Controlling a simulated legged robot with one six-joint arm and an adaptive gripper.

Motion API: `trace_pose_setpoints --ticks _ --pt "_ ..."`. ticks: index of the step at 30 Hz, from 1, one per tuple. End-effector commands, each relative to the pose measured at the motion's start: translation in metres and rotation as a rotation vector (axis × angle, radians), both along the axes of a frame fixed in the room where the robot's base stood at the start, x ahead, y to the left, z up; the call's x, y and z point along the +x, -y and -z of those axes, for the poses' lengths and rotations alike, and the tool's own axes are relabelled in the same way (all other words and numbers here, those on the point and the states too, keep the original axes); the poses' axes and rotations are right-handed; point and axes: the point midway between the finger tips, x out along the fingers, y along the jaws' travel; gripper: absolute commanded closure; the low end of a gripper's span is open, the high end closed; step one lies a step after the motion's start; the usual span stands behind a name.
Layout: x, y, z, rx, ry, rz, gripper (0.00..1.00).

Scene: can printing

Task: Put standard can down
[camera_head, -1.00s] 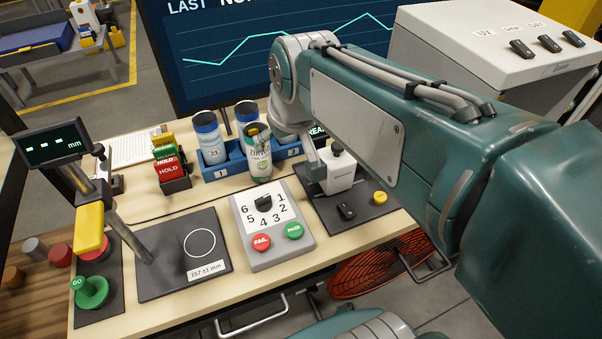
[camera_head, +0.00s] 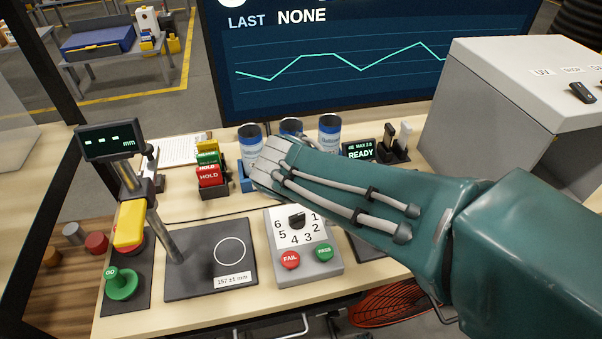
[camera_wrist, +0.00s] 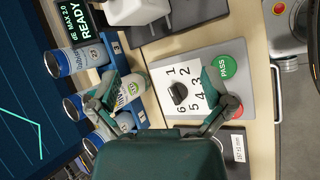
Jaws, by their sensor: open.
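My gripper (camera_wrist: 168,97) is open in the wrist view, its fingers spread wide and nothing between them in its grip. A can with a green mark (camera_wrist: 133,87) is beside the left-hand finger, which partly covers it. It appears upright in front of the blue rack (camera_wrist: 117,45); its exact contact with the surface is hidden.
White-and-blue cans (camera_head: 250,142) (camera_head: 329,128) stand in the rack. A dial panel (camera_head: 300,245) with FAIL and PASS buttons and a dark gauge plate (camera_head: 207,262) lie in front.

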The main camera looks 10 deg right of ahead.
Motion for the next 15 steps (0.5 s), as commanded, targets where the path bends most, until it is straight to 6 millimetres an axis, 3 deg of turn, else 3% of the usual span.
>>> trace_pose_setpoints --ticks 5,9,15 --pt "0.050 -0.033 0.003 -0.392 -0.158 -0.384 0.00" --pt "0.084 -0.070 0.004 -0.674 -0.241 -0.633 0.00" --pt "0.106 -0.103 0.004 -0.884 -0.284 -0.797 0.00"
